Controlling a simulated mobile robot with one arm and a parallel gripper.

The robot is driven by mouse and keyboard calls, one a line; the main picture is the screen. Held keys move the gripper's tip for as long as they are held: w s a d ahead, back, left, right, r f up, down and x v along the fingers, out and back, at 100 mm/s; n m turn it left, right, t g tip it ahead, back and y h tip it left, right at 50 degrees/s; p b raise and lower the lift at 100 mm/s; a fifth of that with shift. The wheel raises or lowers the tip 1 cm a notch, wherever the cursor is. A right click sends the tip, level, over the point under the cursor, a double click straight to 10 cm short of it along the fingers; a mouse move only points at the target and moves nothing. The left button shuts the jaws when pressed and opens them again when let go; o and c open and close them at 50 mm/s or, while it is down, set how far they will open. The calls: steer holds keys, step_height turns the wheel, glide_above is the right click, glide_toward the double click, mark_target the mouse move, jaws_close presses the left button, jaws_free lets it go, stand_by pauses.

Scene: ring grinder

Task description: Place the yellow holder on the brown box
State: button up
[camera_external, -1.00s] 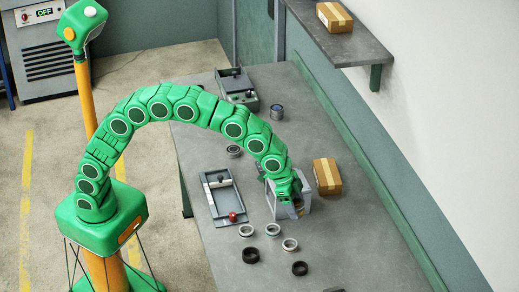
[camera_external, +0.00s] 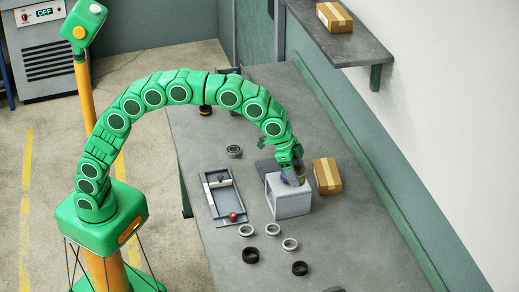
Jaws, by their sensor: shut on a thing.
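My gripper (camera_external: 293,178) is shut just above the far top edge of a grey open-fronted box (camera_external: 290,203), left of the brown box. A small dull yellowish part, apparently the yellow holder (camera_external: 301,181), shows at the fingers; most of it is hidden by them. The brown box (camera_external: 327,176) lies on the table close to the right of my gripper, with a tape strip on its top. A second brown box (camera_external: 335,17) lies on the wall shelf.
On the grey table (camera_external: 350,245) a tray with a red knob (camera_external: 221,198) lies to the left. Several rings lie in front, including a black ring (camera_external: 250,255). A dark round part (camera_external: 234,152) sits further back. The table's right front is mostly clear.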

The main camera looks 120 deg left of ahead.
steer(key=s+a+n, duration=0.1)
steer(key=s+a, duration=0.5)
steer(key=a, duration=0.5)
steer(key=s+a+n, duration=0.1)
steer(key=s+a, duration=0.5)
steer(key=a, duration=0.4)
glide_toward(332, 172)
steer(key=shift+w+a+f+y, duration=0.1)
steer(key=shift+w+f+y, duration=0.3)
steer(key=shift+w+f, duration=0.4)
steer(key=shift+w, duration=0.15)
steer(key=shift+w+a+f, duration=0.1)
steer(key=shift+f, duration=1.55)
steer(key=shift+f, duration=0.1)
